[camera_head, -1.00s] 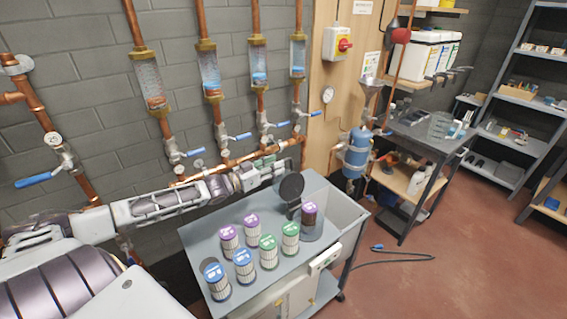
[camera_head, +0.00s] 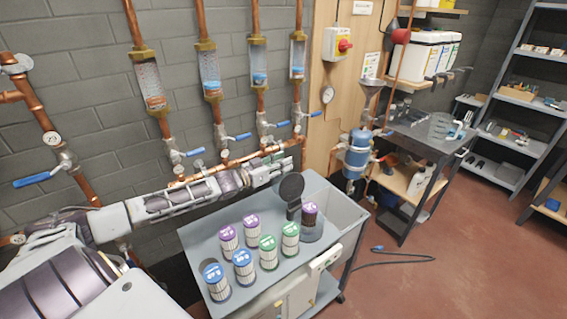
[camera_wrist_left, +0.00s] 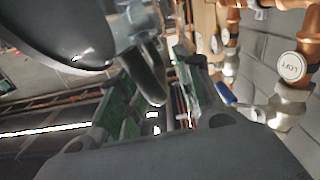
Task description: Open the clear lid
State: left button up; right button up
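A round dark lid (camera_head: 291,187) stands upright, tilted open, at the back of a round holder (camera_head: 314,230) on the grey cart; I cannot tell if it is clear. A purple-topped filter (camera_head: 310,213) stands in the holder. My left gripper (camera_head: 287,166) is just behind and above the lid, close to the wall pipes. In the left wrist view the lid (camera_wrist_left: 55,30) fills the upper left. A dark rounded tab (camera_wrist_left: 147,78) beside it reaches between the spread green-padded fingers of the left gripper (camera_wrist_left: 160,92). Contact is not clear. My right gripper is out of view.
Several purple-, blue- and green-topped filters stand on the cart (camera_head: 200,240), left of the holder. Copper pipes with blue-handled valves (camera_head: 240,137) run along the wall behind my left arm. A blue pump (camera_head: 358,153) stands to the right.

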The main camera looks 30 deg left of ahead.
pick_arm(q)
jog(key=shift+w+d, duration=0.2)
jog(key=shift+w, duration=0.2)
grip_shut()
dwell(0.4)
